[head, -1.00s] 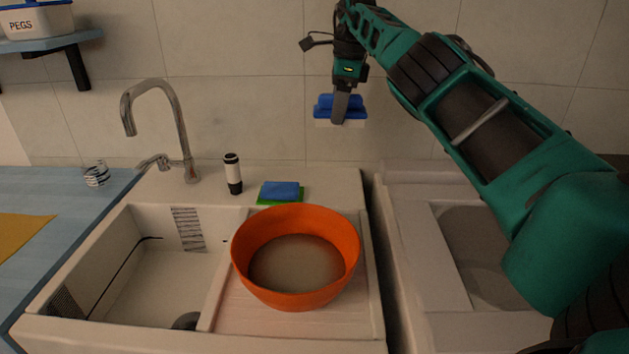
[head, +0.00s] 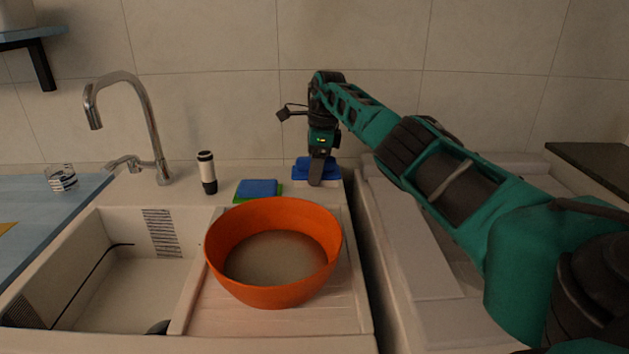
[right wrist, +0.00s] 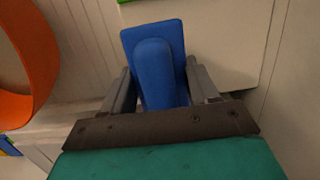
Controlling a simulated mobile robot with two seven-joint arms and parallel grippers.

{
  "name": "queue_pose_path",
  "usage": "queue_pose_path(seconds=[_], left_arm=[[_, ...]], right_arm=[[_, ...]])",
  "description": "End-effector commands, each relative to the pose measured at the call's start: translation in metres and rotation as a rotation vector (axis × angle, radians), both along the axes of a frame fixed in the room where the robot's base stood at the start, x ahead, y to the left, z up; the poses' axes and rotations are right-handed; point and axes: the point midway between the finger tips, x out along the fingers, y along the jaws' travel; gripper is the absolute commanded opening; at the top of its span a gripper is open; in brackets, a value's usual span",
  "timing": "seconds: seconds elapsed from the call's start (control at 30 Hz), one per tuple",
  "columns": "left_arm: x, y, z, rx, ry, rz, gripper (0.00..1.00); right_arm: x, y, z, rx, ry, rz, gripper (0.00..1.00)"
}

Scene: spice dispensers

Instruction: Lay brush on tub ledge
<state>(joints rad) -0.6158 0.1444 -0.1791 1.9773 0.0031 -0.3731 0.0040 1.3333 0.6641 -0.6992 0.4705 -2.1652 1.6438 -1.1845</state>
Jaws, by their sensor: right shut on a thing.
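The blue brush (head: 302,170) is between the fingers of my right gripper (head: 318,181), which is shut on it. Its blue back and handle (right wrist: 155,65) fill the middle of the right wrist view, between the two fingers (right wrist: 160,88). The brush is low over the back right corner of the white tub ledge (head: 328,199), right of the sponge. I cannot tell whether it touches the ledge; its bristles are hidden. My left gripper is not in view.
A blue and green sponge (head: 257,189) and a black and white bottle (head: 207,172) stand on the ledge. An orange bowl (head: 225,279) sits on the drainboard in front. A chrome faucet (head: 153,130) rises at left. A tiled wall is behind.

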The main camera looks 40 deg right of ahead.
Motion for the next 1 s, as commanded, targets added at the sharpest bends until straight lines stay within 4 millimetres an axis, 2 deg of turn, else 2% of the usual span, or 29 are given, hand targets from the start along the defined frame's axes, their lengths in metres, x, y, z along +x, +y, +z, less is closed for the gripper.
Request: queue_pose_path(seconds=[0.1, 0.2, 0.57, 0.6, 0.83, 1.0], left_arm=[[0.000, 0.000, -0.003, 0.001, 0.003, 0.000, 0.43], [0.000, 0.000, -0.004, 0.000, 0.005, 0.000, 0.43], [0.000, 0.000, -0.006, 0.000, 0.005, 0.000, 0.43], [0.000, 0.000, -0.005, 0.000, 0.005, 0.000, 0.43], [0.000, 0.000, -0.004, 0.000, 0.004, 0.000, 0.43], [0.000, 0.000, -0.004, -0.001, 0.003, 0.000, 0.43]], right_arm=[[0.000, 0.001, -0.022, 0.002, 0.004, 0.001, 0.26], [0.000, 0.001, -0.031, 0.001, 0.000, 0.001, 0.26], [0.000, 0.000, -0.035, 0.000, 0.000, 0.001, 0.26], [0.000, 0.000, -0.033, 0.001, 0.001, 0.001, 0.63], [0.000, 0.000, -0.033, 0.001, 0.001, 0.001, 0.85], [0.000, 0.000, -0.033, 0.001, 0.001, 0.001, 0.85]])
